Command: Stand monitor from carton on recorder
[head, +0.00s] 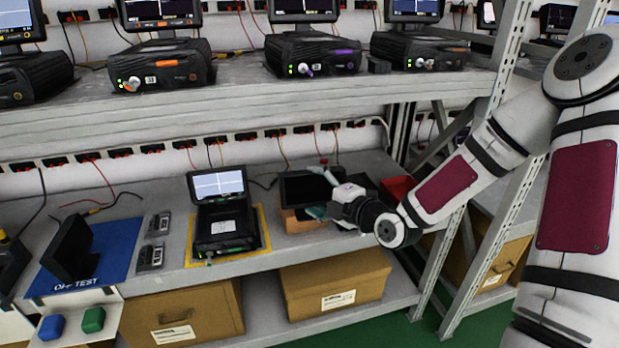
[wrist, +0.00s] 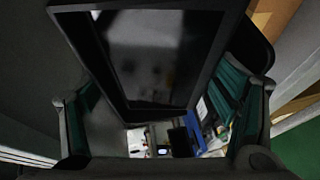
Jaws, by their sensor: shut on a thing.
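My gripper (head: 328,205) is shut on a black monitor (head: 303,189) with a dark screen, at the small brown carton (head: 297,224) on the lower bench. In the wrist view the monitor (wrist: 150,55) fills the space between my gripper's green-padded fingers (wrist: 165,110). I cannot tell whether its lower edge is clear of the carton. Left of it, a black recorder (head: 226,228) sits on a yellow-edged mat, with a lit screen (head: 218,185) upright at its back. More black recorders (head: 158,68) stand on the upper shelf with monitors above them.
A blue "OFF TEST" mat (head: 100,262) holds a dark monitor (head: 72,248) at left, with small grey devices (head: 155,242) beside it. A red bin (head: 397,190) stands right of the carton. The upper shelf (head: 240,100) overhangs the bench; cables hang behind. Larger boxes (head: 335,283) are below.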

